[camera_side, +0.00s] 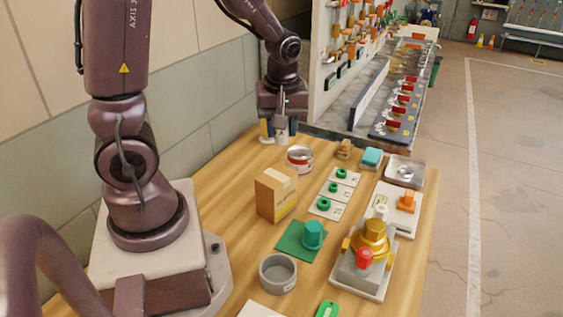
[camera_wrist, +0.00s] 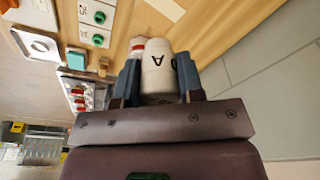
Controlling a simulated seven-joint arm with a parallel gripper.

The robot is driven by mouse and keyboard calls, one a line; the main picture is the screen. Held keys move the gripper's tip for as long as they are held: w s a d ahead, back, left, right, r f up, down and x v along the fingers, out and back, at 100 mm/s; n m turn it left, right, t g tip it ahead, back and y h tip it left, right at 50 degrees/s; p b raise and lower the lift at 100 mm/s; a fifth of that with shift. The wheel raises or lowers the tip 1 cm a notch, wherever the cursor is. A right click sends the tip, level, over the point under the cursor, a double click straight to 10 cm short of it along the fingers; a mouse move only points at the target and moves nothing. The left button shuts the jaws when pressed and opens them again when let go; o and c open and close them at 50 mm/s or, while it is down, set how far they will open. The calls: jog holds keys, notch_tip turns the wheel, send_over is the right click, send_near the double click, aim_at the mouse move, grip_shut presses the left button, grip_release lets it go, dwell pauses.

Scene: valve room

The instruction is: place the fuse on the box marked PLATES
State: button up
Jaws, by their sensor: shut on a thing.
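My gripper (camera_side: 281,128) is at the far end of the wooden table, beyond the red-and-white can. In the wrist view, its two blue-grey fingers (camera_wrist: 161,80) are shut on a white cylinder with a black letter A (camera_wrist: 158,66), which I take to be the fuse. In the side view the cylinder is small, and I cannot tell whether it touches the table. A cardboard box (camera_side: 268,197) with a yellow patch stands upright mid-table, nearer the camera than my gripper. Its marking is too small to read, but it is the only such box seen.
The open can (camera_side: 300,158) stands between my gripper and the box. White cards with green rings (camera_side: 336,187), a green mat with a teal knob (camera_side: 313,234), a grey bowl (camera_side: 277,274) and a brass valve (camera_side: 370,240) occupy the right and front. Bare wood lies left of the box.

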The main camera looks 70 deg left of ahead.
jog(key=n, duration=0.2)
send_over(275, 172)
jog(key=f, duration=0.4)
jog(key=shift+d+f, duration=0.25)
jog(key=shift+d, duration=0.15)
jog(key=shift+f, duration=2.15)
jog(key=shift+f, duration=0.15)
jog(key=o, duration=1)
